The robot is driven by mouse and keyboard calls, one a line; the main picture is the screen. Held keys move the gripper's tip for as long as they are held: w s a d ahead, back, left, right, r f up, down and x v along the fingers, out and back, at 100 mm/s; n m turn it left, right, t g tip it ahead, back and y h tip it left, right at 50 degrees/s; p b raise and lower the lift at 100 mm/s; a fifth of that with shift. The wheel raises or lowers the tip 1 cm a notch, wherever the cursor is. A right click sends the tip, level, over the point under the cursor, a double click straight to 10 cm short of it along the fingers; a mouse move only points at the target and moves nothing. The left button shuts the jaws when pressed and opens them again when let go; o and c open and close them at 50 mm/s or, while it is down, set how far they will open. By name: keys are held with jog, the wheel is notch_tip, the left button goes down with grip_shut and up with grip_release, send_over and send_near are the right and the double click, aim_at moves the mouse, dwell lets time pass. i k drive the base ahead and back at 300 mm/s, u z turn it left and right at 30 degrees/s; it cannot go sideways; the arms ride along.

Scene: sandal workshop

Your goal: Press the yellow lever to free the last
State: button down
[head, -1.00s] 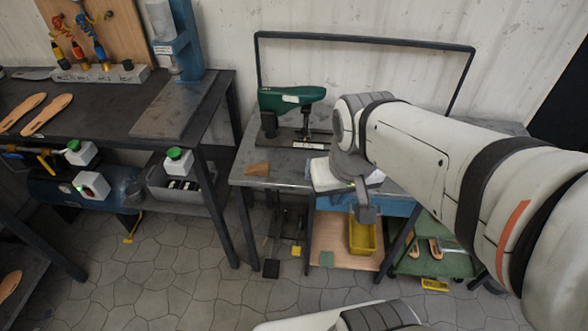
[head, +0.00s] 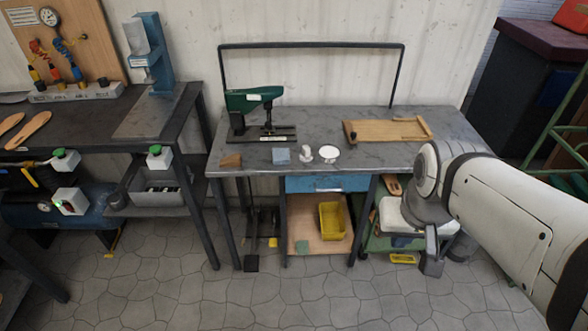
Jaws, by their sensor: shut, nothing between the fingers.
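A green machine (head: 254,98) with a dark base stands at the back left of the grey workbench (head: 350,160). Below it is a dark pedal frame (head: 262,222) with a small yellow pad (head: 272,242) at its side near the floor. Another yellow bar (head: 35,163) shows under the left bench. I cannot tell which yellow part is the lever, and I make out no last for certain. My gripper (head: 431,265) is shut and empty, pointing down in front of the workbench's right side, apart from all of these.
A wooden board (head: 388,131), white disc (head: 329,152), blue block (head: 281,156) and brown wedge (head: 231,160) lie on the workbench. A yellow bin (head: 332,221) sits on its lower shelf. A green cart (head: 380,243) stands under the right side. The front floor is clear.

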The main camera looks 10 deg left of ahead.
aim_at(273, 241)
jog(key=u, duration=0.45)
jog(key=i, duration=0.8)
jog(key=u, duration=0.35)
jog(key=k, duration=0.8)
jog(key=u, duration=0.1)
jog(key=i, duration=0.9)
jog(key=z, duration=0.05)
